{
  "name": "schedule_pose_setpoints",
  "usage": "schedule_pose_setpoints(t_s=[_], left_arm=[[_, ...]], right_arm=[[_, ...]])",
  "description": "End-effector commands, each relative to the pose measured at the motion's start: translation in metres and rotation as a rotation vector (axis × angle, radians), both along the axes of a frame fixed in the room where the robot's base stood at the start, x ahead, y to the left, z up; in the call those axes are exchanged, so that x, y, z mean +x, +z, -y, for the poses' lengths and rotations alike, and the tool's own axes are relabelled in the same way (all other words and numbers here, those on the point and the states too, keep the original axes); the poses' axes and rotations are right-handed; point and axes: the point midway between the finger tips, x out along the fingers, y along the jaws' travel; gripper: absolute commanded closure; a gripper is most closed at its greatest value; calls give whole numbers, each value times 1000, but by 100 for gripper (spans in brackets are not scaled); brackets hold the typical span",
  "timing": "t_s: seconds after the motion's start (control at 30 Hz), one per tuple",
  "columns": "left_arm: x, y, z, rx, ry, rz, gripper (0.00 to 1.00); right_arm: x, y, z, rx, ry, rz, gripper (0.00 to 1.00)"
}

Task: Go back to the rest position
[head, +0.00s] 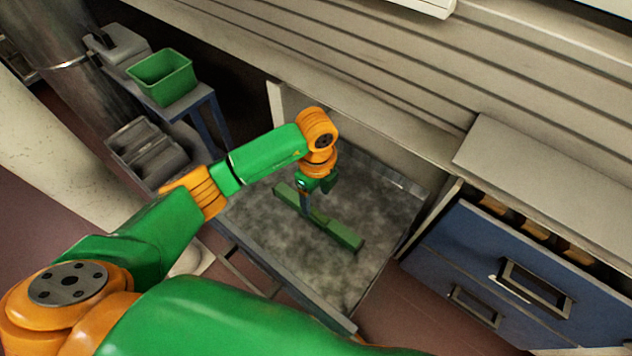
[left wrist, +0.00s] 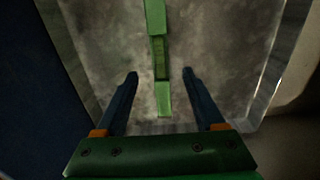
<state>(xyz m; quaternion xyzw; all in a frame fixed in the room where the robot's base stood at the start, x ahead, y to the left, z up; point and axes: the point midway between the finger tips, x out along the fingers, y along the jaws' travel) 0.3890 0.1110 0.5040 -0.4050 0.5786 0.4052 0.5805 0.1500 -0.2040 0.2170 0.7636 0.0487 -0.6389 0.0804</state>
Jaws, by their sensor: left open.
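My left arm, green and orange, reaches from the lower left over a grey mottled tray or drawer (head: 270,262) in the head view. My left gripper (head: 306,208) points down at a long green bar (head: 342,234) lying on the tray floor. In the left wrist view the gripper's two dark blue fingers (left wrist: 160,76) are spread apart, with the green bar (left wrist: 155,20) showing between and beyond them. Nothing is clamped between the fingers. Whether the fingertips are level with the bar or above it, I cannot tell. My right gripper is not in view.
A green bin (head: 163,76) stands on a blue-legged stand at the upper left, near a grey divided container (head: 146,150). A blue drawer cabinet (head: 480,262) is at the right. A pale slatted wall (head: 400,75) rises behind the tray.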

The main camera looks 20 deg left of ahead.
Motion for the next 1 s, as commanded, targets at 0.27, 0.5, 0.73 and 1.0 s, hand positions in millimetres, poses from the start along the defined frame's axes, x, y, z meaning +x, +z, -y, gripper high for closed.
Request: schedule_pose_setpoints(t_s=[0.27, 0.5, 0.73, 1.0], left_arm=[[0, 38, 0, 0, 0, -1, 29], [0, 37, 0, 0, 0, -1, 29], [0, 47, 0, 0, 0, -1, 29], [0, 106, 0, 0, 0, -1, 29]], right_arm=[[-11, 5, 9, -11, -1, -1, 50], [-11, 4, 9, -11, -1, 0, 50], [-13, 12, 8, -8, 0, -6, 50], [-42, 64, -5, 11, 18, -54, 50]])
